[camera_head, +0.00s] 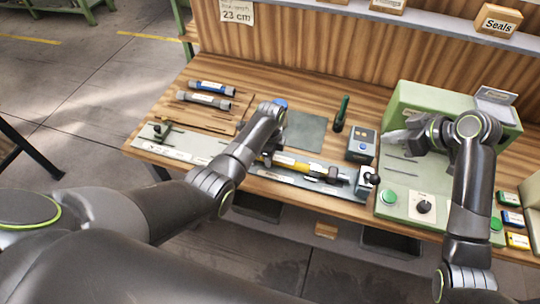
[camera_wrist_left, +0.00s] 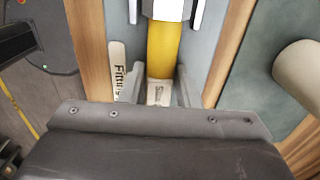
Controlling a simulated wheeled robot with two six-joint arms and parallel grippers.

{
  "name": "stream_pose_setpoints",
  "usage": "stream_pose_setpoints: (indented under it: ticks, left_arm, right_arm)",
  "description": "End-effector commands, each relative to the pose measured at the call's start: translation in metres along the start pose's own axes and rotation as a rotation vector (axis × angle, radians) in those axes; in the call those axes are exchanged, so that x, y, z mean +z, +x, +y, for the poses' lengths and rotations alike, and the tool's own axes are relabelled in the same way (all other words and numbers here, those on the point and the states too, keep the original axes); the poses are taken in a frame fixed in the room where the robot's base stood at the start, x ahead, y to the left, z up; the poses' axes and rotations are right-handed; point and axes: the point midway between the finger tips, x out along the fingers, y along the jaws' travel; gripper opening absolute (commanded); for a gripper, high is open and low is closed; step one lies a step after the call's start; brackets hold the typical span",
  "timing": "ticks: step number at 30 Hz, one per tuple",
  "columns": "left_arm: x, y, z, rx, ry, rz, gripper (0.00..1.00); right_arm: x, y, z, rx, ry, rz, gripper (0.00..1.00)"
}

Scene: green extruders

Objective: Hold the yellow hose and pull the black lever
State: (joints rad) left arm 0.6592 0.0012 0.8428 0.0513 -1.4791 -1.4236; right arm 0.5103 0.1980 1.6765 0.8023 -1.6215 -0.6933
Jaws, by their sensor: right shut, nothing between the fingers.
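My left gripper (camera_wrist_left: 161,78) looks open, one finger on each side of the hose, with narrow gaps. The black lever (camera_head: 374,180) has a round knob and stands at the strip's right end. My right gripper (camera_head: 403,137) is shut and empty above the green machine, apart from the lever.
The green machine (camera_head: 420,100) with a dial and green buttons fills the bench's right side. A small grey-blue box (camera_head: 361,146) and a dark green upright tool (camera_head: 341,114) stand behind the hose. Blue and grey cylinders (camera_head: 212,88) lie at the back left.

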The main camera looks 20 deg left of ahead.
Motion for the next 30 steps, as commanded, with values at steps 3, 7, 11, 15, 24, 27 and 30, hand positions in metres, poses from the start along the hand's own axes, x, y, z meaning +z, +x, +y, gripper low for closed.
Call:
stream_pose_setpoints:
  ticks: [3, 7, 11, 15, 24, 27, 30]
  left_arm:
    - [0.000, 0.000, 0.000, 0.000, 0.000, 0.000, 0.45]
    - [0.000, 0.000, 0.000, 0.000, 0.000, 0.000, 0.51]
    - [0.000, 0.000, 0.000, 0.000, 0.000, 0.000, 0.51]
    - [0.000, -0.003, 0.000, -0.001, 0.000, 0.000, 0.51]
    - [0.000, -0.041, -0.001, -0.005, 0.000, 0.001, 0.51]
    - [0.000, -0.060, -0.001, -0.005, 0.000, 0.000, 0.51]
    - [0.000, -0.081, -0.002, -0.005, 0.000, 0.000, 0.51]
  right_arm:
    - [0.000, 0.000, 0.000, 0.000, 0.000, 0.000, 0.00]
    - [0.000, 0.000, 0.000, 0.000, 0.000, 0.000, 0.00]
    - [0.001, 0.000, 0.000, 0.000, 0.000, -0.001, 0.00]
    - [0.001, 0.000, 0.000, 0.000, 0.000, -0.001, 0.00]
    - [0.000, 0.000, 0.000, 0.000, 0.000, 0.000, 0.00]
    - [0.000, 0.000, 0.000, 0.000, 0.000, 0.000, 0.00]
    - [0.000, 0.000, 0.000, 0.000, 0.000, 0.000, 0.00]
